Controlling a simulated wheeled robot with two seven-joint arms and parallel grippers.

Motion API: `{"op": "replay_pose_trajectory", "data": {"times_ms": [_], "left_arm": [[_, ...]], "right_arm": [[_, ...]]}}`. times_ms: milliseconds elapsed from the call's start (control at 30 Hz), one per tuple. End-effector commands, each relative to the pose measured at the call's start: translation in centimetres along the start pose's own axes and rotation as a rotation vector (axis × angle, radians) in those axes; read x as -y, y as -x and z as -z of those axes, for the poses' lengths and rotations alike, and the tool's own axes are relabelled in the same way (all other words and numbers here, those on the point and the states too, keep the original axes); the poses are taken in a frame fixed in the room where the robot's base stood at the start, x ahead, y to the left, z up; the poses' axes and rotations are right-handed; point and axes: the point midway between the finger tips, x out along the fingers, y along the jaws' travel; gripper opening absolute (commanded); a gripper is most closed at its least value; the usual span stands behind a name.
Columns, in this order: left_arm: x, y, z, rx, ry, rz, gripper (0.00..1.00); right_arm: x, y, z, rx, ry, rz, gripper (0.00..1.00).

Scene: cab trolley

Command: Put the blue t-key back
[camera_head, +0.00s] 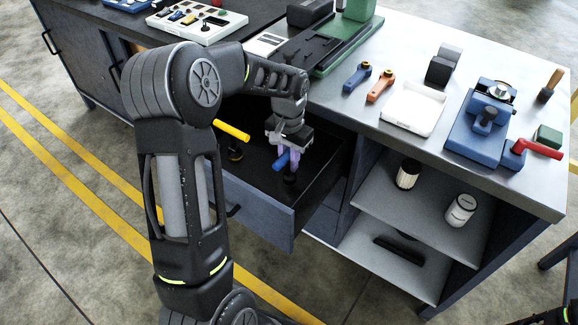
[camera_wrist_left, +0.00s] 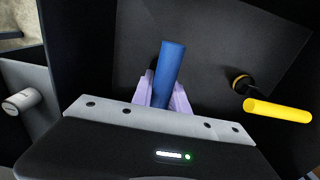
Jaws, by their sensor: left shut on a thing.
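The blue t-key (camera_head: 283,160) is in the open drawer (camera_head: 264,222) of the workbench. My left gripper (camera_head: 288,157) reaches down into the drawer and is shut on the key's blue handle. In the left wrist view the blue t-key (camera_wrist_left: 168,72) lies between the pale purple fingers (camera_wrist_left: 165,95). In the head view a dark round foot shows under the key; I cannot tell whether it touches the drawer floor. A yellow t-key (camera_head: 232,131) stands in the drawer to the left; it also shows in the left wrist view (camera_wrist_left: 278,110).
Open shelves (camera_head: 385,208) with cans are right of the drawer.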

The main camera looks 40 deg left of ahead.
Motion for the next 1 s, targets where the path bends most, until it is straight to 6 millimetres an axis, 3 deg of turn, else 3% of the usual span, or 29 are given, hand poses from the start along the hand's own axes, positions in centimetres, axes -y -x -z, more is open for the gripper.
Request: {"op": "replay_pose_trajectory", "data": {"times_ms": [200, 567, 600, 833, 1000], "left_arm": [[0.0, -2.7, -0.1, 0.002, -0.001, 0.000, 0.00], [0.0, -3.0, 0.0, 0.000, 0.000, 0.000, 0.00], [0.0, -3.0, 0.0, 0.001, 0.000, 0.000, 0.21], [0.0, -3.0, 0.0, 0.001, 0.000, 0.000, 0.40], [0.0, -3.0, 0.0, 0.001, 0.000, 0.000, 0.41]], "right_arm": [[0.0, 0.0, 0.0, 0.000, 0.000, 0.000, 0.22], [-0.1, -0.3, 0.0, 0.000, 0.000, 0.000, 0.22], [-0.1, -0.2, 0.0, 0.000, 0.000, 0.000, 0.22], [-0.1, -0.2, 0.0, 0.000, 0.000, 0.000, 0.22], [-0.1, -0.2, 0.0, 0.000, 0.000, 0.000, 0.22]]}}
